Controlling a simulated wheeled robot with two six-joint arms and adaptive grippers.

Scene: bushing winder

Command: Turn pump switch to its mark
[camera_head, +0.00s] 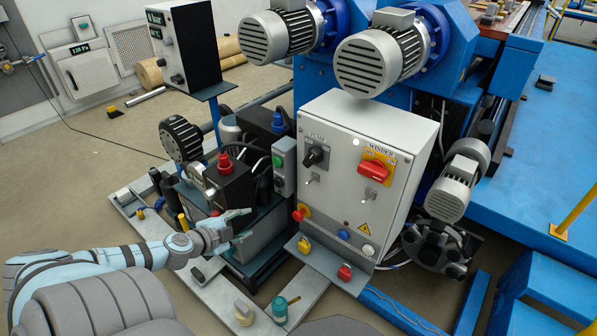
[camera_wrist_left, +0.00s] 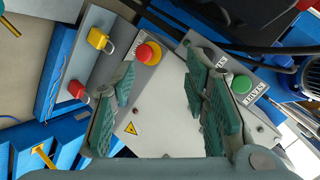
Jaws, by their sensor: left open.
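The pump switch (camera_head: 316,156) is a black rotary knob on the upper left of the grey control box (camera_head: 345,205) front, under a PUMP label. Marks around it are too small to read. I cannot make out the switch in the left wrist view. My left gripper (camera_head: 249,224) is open and empty, left of the box and below the switch, apart from it. In the left wrist view its green-padded fingers (camera_wrist_left: 163,108) stand spread in front of a pale panel. My right gripper is not in view.
A red winder switch (camera_head: 375,169) on a yellow plate is right of the pump switch. A small green-button box (camera_head: 284,165) and the pump unit (camera_head: 225,190) crowd the left side.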

